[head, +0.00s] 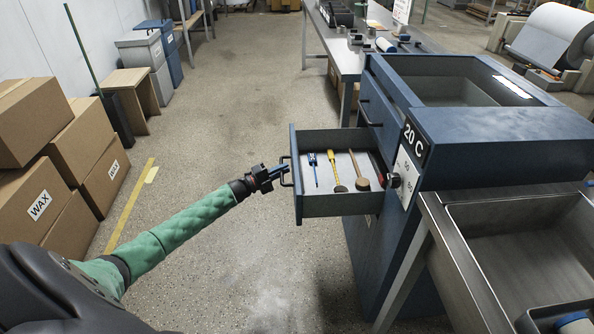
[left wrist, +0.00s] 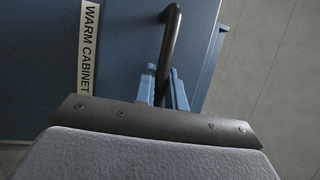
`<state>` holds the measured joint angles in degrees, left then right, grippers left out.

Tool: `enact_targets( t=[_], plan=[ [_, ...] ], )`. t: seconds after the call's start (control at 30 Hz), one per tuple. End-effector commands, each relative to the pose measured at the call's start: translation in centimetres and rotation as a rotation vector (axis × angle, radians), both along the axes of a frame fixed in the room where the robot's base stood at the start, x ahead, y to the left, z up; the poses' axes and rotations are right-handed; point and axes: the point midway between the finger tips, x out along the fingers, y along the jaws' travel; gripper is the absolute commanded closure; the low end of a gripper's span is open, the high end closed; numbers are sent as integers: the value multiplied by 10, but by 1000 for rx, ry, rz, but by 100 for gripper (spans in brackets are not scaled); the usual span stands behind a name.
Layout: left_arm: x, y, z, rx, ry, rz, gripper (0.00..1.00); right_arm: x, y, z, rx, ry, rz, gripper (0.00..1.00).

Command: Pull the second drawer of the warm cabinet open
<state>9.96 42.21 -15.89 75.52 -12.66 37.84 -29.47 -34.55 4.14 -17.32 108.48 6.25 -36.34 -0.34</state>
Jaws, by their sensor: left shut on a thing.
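The blue cabinet (head: 500,140) stands right of centre, with a "20 C" plate on its near corner. One of its drawers (head: 330,207) is pulled out to the left and holds several tools, among them a blue screwdriver (head: 315,169) and a yellow-handled tool (head: 334,170). My left gripper (head: 280,172) is shut on the drawer's black handle (head: 289,181). In the left wrist view, its blue fingers (left wrist: 163,92) are on either side of the dark handle bar (left wrist: 171,40), next to a "WARM CABINET" label (left wrist: 90,45). My right gripper is not in view.
Wax boxes (head: 85,145) are stacked at the left. Grey floor (head: 220,110) lies clear between them and the drawer. A steel sink bench (head: 445,235) stands at the right front. A worktable (head: 345,62) stands behind the cabinet.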

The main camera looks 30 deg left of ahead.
Motion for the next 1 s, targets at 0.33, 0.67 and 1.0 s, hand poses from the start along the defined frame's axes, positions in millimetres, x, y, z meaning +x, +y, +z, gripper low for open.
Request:
enact_targets(
  t=[0.33,0.67,1.0],
  plan=[
    [-13,19,-2,0,2,1,100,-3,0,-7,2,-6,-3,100],
    [-13,19,-2,0,2,1,100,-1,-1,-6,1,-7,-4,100],
    [-13,19,-1,-1,1,0,66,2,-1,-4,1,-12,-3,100]
  ],
)
